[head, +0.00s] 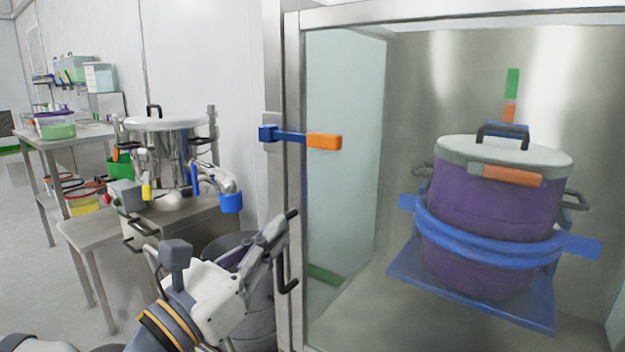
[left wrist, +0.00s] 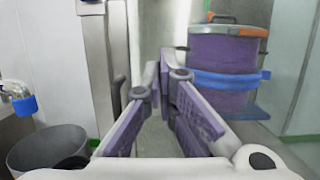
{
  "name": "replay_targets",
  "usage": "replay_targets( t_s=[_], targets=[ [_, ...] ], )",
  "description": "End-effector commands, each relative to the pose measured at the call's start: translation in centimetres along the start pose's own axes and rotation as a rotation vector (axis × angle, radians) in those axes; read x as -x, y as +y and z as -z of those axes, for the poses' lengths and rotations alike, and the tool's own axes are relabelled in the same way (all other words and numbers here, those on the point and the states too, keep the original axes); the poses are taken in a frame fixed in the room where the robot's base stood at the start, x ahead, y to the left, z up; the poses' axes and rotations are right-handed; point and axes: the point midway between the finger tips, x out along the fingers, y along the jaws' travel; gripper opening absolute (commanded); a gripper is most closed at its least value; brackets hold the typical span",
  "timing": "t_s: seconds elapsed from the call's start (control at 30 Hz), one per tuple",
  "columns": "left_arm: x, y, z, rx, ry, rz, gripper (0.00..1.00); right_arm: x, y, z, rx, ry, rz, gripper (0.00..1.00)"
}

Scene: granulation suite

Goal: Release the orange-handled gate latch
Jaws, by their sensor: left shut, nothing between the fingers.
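The gate latch (head: 295,136) is a blue bar with an orange handle (head: 324,141). It lies nearly level across the frame post, its handle reaching over the glazed gate (head: 345,200). My left gripper (head: 279,232) is below and a little left of the handle in the head view, near the dark pull handle (head: 286,284), with nothing held. In the left wrist view its purple-padded fingers (left wrist: 164,72) converge at the tips, shut and empty. The latch's orange handle cannot be made out there. My right gripper is not in view.
Behind the glass, a purple lidded vessel (head: 480,220) sits in a blue cradle (head: 410,270). A steel pot (head: 165,150) stands on a cart at left. A grey bin (left wrist: 50,150) stands beside the post. Floor at far left is clear.

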Motion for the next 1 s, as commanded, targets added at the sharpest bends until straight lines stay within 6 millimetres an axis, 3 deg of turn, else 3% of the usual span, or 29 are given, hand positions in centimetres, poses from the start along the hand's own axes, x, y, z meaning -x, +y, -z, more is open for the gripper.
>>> replay_targets(
  t_s=[0.33, 0.8, 1.0],
  targets=[
    [-0.6, -0.1, 0.0, -0.001, 0.001, 0.002, 0.0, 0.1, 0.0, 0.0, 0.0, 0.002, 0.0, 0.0],
    [-10.2, -0.2, -0.1, -0.003, 0.001, 0.002, 0.0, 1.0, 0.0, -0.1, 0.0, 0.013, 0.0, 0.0],
    [-10.9, -0.1, -3.3, -0.004, 0.0, 0.002, 0.0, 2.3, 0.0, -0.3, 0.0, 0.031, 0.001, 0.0]
  ],
)
